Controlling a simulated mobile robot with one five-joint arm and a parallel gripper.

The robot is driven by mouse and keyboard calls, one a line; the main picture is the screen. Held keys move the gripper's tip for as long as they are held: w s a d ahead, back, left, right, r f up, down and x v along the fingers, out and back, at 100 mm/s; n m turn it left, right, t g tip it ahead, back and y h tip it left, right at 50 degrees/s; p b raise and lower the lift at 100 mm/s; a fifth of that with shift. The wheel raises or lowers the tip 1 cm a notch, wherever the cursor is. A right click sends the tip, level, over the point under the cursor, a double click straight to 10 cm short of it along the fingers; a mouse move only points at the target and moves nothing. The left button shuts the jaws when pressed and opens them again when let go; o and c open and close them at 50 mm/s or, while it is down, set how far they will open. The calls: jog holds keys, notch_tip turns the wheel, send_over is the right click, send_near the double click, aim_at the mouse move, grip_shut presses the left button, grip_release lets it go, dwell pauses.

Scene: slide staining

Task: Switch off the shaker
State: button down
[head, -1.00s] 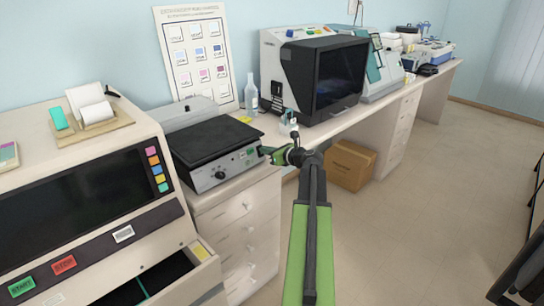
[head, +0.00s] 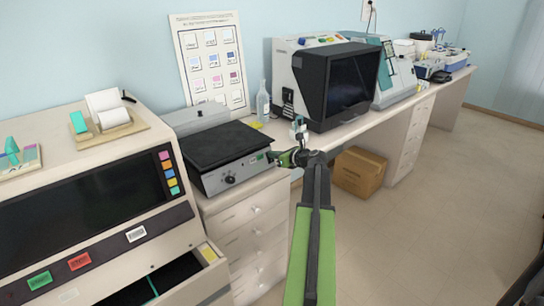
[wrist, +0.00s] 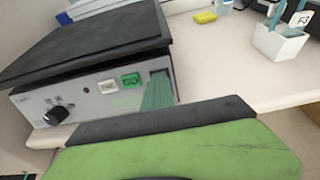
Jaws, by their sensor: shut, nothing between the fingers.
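The shaker (head: 221,176) is a grey box with a flat black platform on top, on the bench left of centre. In the wrist view its front panel (wrist: 125,100) shows a black knob (wrist: 55,115), a small white switch (wrist: 108,86) and a green switch (wrist: 131,80). My gripper (head: 272,156) is at the right end of this panel. In the wrist view its teal fingers (wrist: 158,92) are together and empty, just right of the green switch, in front of a dark recess. I cannot tell whether they touch the panel. The fingers hide part of the recess.
A stainer-like machine (head: 90,180) with a dark window stands at the left. A clear bottle (head: 263,103), a yellow block (wrist: 204,17) and a small white holder (wrist: 279,42) are behind and to the right. A cardboard box (head: 359,172) sits under the bench.

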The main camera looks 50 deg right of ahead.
jog(key=shift+w+a+r+p, duration=0.1)
jog(key=shift+w+r+p, duration=0.35)
jog(key=shift+r+p, duration=0.3)
jog(key=shift+f, duration=0.1)
jog(key=shift+s+a, duration=0.1)
jog(key=shift+s, duration=0.1)
jog(key=r+p+v, duration=0.2)
jog(key=p+v, duration=0.5)
jog(key=v, duration=0.6)
jog(key=shift+w+r, duration=0.1)
jog(key=shift+r, duration=0.05)
